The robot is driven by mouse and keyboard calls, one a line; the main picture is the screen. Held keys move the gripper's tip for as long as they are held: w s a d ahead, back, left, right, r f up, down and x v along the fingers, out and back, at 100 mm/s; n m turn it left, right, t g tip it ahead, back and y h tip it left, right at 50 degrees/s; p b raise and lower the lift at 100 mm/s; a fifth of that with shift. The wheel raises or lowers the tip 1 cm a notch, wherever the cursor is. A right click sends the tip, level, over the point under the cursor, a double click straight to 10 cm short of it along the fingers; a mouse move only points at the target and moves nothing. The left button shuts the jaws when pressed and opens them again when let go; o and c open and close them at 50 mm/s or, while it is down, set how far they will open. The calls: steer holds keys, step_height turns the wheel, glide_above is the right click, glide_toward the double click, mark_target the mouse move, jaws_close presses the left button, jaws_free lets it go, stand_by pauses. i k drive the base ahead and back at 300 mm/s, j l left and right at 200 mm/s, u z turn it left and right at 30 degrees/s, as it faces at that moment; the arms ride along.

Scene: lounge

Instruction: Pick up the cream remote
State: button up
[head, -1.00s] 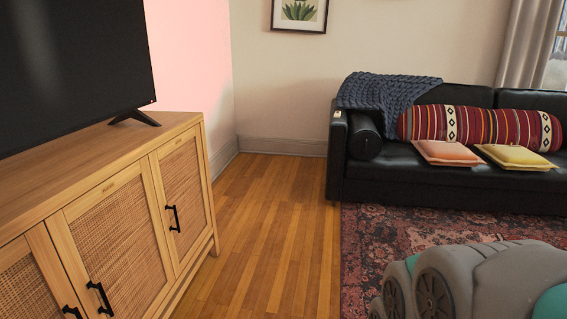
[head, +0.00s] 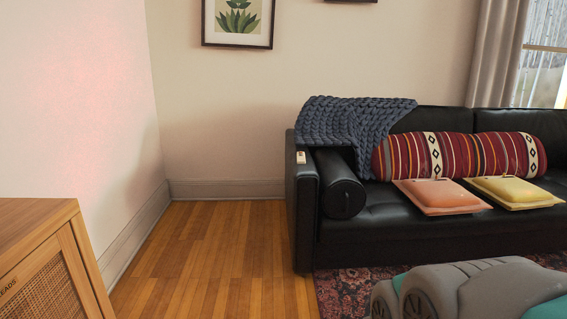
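A small cream remote (head: 301,157) lies on top of the left armrest of the black sofa (head: 303,212), in front of a dark blue knitted throw (head: 345,122). It is small in the head view, so its details are hard to make out. My gripper's fingers cannot be made out in this view.
A wooden cabinet (head: 35,225) stands at the near left. Clear wooden floor (head: 215,250) runs between it and the sofa. A dark red patterned rug (head: 345,290) lies before the sofa. A striped bolster (head: 460,155) and two cushions are on the seat.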

mark_target(300, 159)
steer(key=i+j+z, duration=0.15)
steer(key=i+j, duration=0.2)
steer(key=i, duration=0.2)
steer(key=i+j+z, duration=0.2)
steer(key=i+j, duration=0.15)
steer(key=i, duration=0.15)
steer(key=i+j+z, duration=0.25)
steer(key=i+j, duration=0.2)
steer(key=j, duration=0.2)
steer(key=i+j+z, duration=0.15)
steer(key=j, duration=0.2)
steer(key=i+j+z, duration=0.1)
steer(key=i+j, duration=0.15)
steer(key=j, duration=0.15)
steer(key=i+j+z, duration=0.15)
steer(key=j, duration=0.2)
steer(key=i+j+z, duration=0.15)
steer(key=j, duration=0.25)
steer(key=i+j+z, duration=0.1)
steer(key=j, duration=0.85)
steer(key=i+z, duration=0.05)
